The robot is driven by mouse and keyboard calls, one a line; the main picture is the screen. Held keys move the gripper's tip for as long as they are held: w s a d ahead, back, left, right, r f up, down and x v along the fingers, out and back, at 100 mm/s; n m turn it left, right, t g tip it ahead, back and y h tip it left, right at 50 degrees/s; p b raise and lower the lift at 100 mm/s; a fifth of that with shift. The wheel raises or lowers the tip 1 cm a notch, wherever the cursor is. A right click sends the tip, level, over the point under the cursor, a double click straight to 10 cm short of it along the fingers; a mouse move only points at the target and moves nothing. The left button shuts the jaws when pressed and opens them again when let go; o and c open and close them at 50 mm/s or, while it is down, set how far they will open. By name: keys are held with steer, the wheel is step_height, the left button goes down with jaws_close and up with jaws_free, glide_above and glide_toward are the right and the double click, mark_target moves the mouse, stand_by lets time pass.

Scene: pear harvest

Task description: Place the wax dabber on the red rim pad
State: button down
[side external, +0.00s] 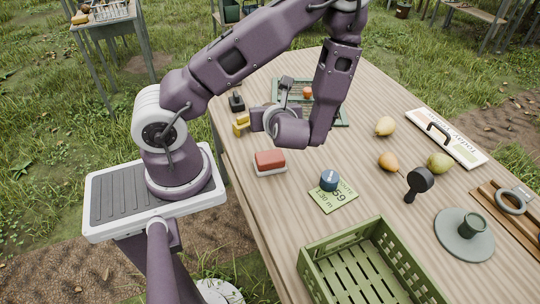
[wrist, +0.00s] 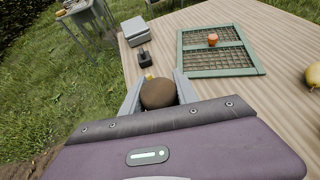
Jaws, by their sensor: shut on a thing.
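My gripper (wrist: 158,88) is shut on a rounded brown thing (wrist: 158,95), which I take to be the wax dabber, with a finger on each side. In the side view my gripper (side external: 246,121) is over the table's left part, and the brown thing is hidden there. A small yellow thing (side external: 241,125) shows right at the gripper; I cannot tell whether it is part of the held thing. A red block-like pad (side external: 270,160) in a pale tray lies nearer the camera. It is the only red pad I can make out, apart from the gripper.
A green mesh frame (wrist: 218,50) with a small orange thing (wrist: 213,39) lies behind. A black item (wrist: 144,58) stands near the table edge. A blue-topped jar (side external: 329,180), fruit (side external: 388,161) and a green crate (side external: 308,258) are on the right and front.

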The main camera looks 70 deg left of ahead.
mark_target(270, 161)
step_height(270, 161, down, 11)
steer(key=shift+f, duration=0.1)
stand_by(0.3)
steer(key=c, duration=0.9)
jaws_free()
